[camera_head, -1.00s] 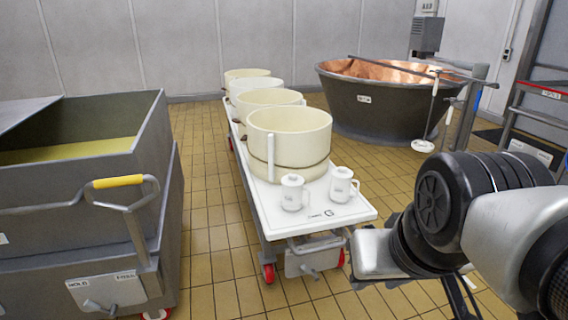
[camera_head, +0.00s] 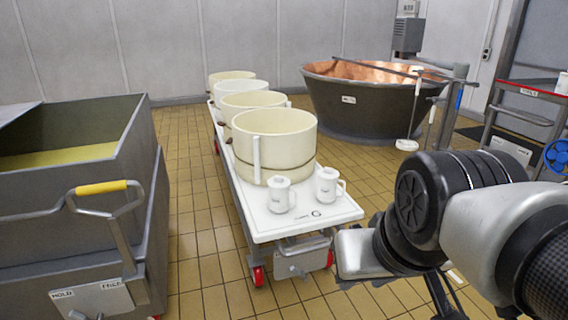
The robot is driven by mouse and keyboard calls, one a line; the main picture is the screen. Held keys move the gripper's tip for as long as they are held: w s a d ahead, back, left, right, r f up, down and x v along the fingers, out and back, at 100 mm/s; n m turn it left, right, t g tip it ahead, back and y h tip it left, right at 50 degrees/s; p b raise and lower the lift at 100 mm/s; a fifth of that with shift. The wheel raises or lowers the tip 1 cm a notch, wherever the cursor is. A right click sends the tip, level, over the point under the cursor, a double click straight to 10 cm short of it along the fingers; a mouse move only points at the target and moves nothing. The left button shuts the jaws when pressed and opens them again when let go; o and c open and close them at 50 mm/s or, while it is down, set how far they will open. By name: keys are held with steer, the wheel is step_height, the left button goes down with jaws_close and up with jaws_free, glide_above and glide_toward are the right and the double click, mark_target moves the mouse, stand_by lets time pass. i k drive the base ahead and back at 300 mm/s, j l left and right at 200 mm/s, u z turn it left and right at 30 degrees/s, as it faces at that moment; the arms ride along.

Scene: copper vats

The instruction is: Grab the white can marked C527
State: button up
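Two white lidded cans with handles stand upright side by side on the near end of a white cart: a left can (camera_head: 281,195) and a right can (camera_head: 328,186). Each bears small dark marking, too small to read, so I cannot tell which one is C527. Another white object (camera_head: 563,83), partly cut off by the right edge, stands on a red-edged shelf; I see no mark on it. My arm reaches in from the right, its wrist right of and nearer than the cans. Slim dark parts below the wrist run off the bottom edge; their opening cannot be made out. My gripper touches neither can.
The cart (camera_head: 262,223) carries several cream tubs (camera_head: 274,145) behind the cans. A grey vat on a trolley (camera_head: 95,235) stands left. A copper-lined vat (camera_head: 365,105) stands behind right. The red-edged rack (camera_head: 520,90) and a blue wheel (camera_head: 556,157) are far right. Tiled floor lies open between them.

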mark_target(325, 193)
steer(key=i+l+z, duration=0.1)
steer(key=i+l, duration=0.25)
steer(key=i+l+z, duration=0.1)
steer(key=i+l, duration=0.2)
steer(key=i, duration=0.2)
steer(key=i+l, duration=0.25)
steer(key=i, duration=0.2)
steer(key=i+l+z, duration=0.15)
steer(key=i, duration=0.25)
steer(key=l, duration=0.15)
